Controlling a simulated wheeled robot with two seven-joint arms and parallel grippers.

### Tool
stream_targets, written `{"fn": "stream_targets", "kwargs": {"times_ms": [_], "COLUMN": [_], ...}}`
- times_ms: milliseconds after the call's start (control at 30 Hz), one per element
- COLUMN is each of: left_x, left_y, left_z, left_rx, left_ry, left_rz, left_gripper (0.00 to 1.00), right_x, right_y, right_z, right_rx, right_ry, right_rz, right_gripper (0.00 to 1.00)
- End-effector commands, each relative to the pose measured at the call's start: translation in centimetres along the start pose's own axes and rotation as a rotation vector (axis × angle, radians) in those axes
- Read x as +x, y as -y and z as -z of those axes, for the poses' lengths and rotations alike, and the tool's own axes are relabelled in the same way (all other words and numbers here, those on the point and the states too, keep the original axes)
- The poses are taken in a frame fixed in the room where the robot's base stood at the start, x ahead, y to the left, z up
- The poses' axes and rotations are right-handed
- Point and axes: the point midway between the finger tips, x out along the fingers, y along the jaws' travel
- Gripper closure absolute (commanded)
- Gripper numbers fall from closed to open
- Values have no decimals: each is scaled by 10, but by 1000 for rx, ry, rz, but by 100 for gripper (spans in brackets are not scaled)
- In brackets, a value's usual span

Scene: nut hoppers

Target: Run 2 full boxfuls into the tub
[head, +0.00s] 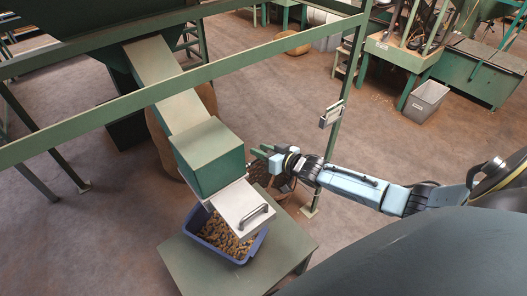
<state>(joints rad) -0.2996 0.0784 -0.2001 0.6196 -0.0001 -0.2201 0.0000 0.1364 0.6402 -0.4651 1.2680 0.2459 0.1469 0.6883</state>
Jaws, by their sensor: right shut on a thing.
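A green measuring box (212,165) sits at the lower end of a sloping chute (168,88). A pale metal slide plate (236,202) with a dark bar handle (254,216) sticks out from its lower front. Below it a blue-purple tub (253,249) holds many brown nuts (222,236); the plate hides part of them. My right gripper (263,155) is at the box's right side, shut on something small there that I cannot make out. The inside of the box is hidden. My left gripper is not in view.
The tub stands on a green table (190,268). A green rail (190,80) crosses above the chute, with a post (343,105) on the right bearing a small plate (331,115). Sacks stand behind the box. A grey bin (427,98) and benches are farther back; open floor lies between.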

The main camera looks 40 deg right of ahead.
Motion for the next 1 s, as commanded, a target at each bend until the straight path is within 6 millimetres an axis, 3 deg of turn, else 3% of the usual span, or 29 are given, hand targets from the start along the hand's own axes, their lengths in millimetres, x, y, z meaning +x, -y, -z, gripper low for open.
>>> {"fn": "stream_targets", "kwargs": {"times_ms": [833,867,1000], "left_x": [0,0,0], "left_y": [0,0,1], "left_z": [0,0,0], "left_rx": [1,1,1], "left_ry": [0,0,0], "left_rz": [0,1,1], "left_gripper": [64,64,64], "right_x": [0,0,0], "right_y": [1,1,0], "right_z": [-5,-5,-4], "right_rx": [2,2,2], "right_ry": [9,9,7], "right_rz": [-2,-2,-2], "right_gripper": [100,67,49]}}
